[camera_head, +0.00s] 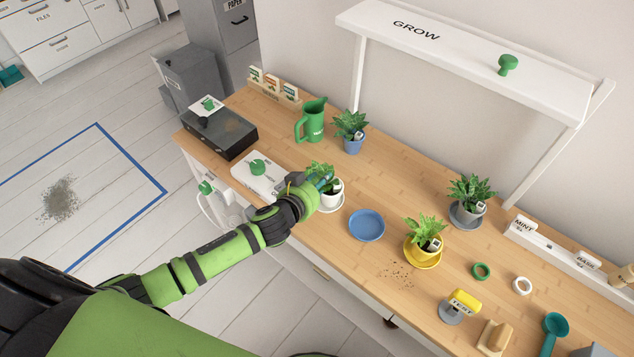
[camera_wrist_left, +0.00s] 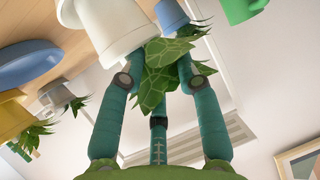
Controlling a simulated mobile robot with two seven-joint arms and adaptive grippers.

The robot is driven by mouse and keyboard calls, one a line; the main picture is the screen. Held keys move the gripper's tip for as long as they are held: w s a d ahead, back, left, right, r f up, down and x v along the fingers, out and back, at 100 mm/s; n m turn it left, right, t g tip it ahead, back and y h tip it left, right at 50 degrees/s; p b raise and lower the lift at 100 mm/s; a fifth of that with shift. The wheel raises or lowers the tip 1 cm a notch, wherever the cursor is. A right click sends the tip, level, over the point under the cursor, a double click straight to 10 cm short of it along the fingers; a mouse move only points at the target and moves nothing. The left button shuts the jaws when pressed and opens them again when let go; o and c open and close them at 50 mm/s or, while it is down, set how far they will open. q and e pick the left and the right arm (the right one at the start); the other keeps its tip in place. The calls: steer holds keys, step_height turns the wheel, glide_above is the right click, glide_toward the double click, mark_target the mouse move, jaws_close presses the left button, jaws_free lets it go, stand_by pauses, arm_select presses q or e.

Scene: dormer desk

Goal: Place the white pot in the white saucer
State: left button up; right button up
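The white pot (camera_head: 332,199) holds a leafy green plant and looks upright over the white saucer (camera_head: 315,210), whose rim shows around its base. I cannot tell for sure whether pot and saucer touch. My left gripper (camera_head: 321,183) is at the plant and upper part of the pot, partly hiding them. In the left wrist view, my left gripper's teal fingers (camera_wrist_left: 160,72) are spread apart with leaves between them. The white pot (camera_wrist_left: 103,25) shows there beyond the left finger, and no finger clearly clamps it. My right gripper is not in view.
An empty blue saucer (camera_head: 367,225) lies just right of the pot. A yellow pot (camera_head: 421,251), a blue pot (camera_head: 353,145) and a green watering can (camera_head: 313,121) stand nearby. A white box (camera_head: 250,180) lies left. The GROW shelf (camera_head: 460,50) overhangs the back.

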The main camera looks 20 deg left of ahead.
arm_select(q)
steer(key=b+v, duration=0.1)
steer(key=v, duration=1.1)
